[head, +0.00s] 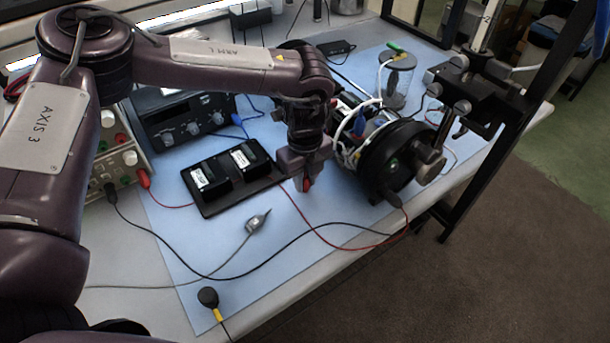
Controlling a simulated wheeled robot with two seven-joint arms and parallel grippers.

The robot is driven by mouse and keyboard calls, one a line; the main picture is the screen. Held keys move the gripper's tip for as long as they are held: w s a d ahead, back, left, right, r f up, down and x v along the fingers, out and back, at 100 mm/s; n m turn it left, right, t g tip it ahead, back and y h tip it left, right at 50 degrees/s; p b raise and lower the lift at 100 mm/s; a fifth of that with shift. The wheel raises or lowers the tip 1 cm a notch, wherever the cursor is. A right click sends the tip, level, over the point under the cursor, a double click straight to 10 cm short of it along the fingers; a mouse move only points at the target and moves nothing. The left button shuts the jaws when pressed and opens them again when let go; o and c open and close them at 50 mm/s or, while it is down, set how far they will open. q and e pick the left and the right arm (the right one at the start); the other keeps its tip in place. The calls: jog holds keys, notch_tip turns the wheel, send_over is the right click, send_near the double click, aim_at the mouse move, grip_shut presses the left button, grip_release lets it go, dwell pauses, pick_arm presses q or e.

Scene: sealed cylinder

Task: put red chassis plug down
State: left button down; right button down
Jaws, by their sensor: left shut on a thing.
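My left gripper (304,183) points down over the blue mat, just right of the black battery tray. It is shut on a small red plug (306,186), of which only a little red shows between the fingers. A thin red lead (316,232) runs from near the gripper across the mat towards the right edge of the bench. I cannot tell whether the plug touches the mat. The black cylinder (392,163) with exposed wiring lies just right of the gripper. My right gripper is not in view.
The black tray (236,204) holds two black blocks. A grey clip (257,222) and a black-and-yellow plug (208,297) lie on the blue mat (185,245). Instruments (185,125) stand behind left. A black stand (470,95) rises at right. The front mat is mostly clear, crossed by cables.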

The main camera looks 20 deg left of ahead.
pick_arm(q)
jog(key=shift+f, duration=0.1)
jog(key=shift+f, duration=0.25)
jog(key=c, duration=1.3)
grip_release()
